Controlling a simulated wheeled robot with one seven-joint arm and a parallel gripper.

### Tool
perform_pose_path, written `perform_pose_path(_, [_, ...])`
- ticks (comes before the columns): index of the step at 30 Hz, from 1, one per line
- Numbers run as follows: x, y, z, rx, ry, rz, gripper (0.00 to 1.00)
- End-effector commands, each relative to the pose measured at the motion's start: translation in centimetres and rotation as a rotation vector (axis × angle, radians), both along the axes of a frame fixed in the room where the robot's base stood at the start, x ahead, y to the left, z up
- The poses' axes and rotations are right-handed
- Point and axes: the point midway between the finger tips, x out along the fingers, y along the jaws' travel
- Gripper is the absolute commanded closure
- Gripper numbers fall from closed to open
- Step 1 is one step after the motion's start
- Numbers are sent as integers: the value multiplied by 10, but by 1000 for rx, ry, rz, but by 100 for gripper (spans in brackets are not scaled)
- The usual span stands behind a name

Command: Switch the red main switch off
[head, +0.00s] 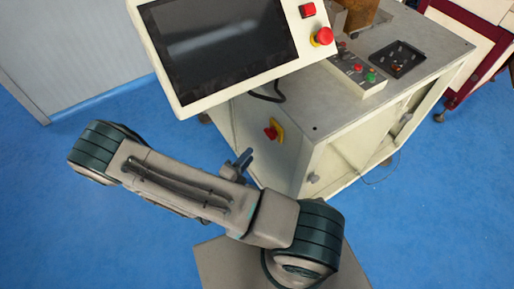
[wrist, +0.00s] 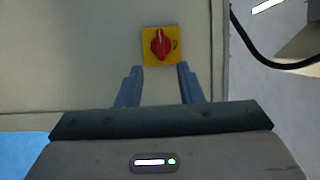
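The red main switch (head: 270,133) sits on a yellow plate on the side panel of the cabinet (head: 345,140). In the wrist view the red knob (wrist: 160,43) stands upright, centred on its yellow plate (wrist: 147,60). My gripper (wrist: 158,72) is open, with its two blue-grey fingers apart just below the plate in the picture. Nothing is between the fingertips. In the head view my gripper (head: 244,156) shows just below and left of the switch, partly hidden by my arm. I cannot tell how far the fingertips are from the panel.
A control box (head: 357,74) and a black tray (head: 398,59) are on the top. A black cable (wrist: 262,50) hangs right of the switch.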

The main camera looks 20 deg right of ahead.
Motion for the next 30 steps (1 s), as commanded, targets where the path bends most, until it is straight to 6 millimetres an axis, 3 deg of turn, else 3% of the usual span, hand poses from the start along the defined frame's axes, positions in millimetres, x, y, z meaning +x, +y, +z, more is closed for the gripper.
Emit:
perform_pose_path(3, [-11,18,-1,2,-1,2,66])
perform_pose_path(9, [-21,31,0,0,0,0,66])
perform_pose_path(30, [-21,32,0,0,0,-1,66])
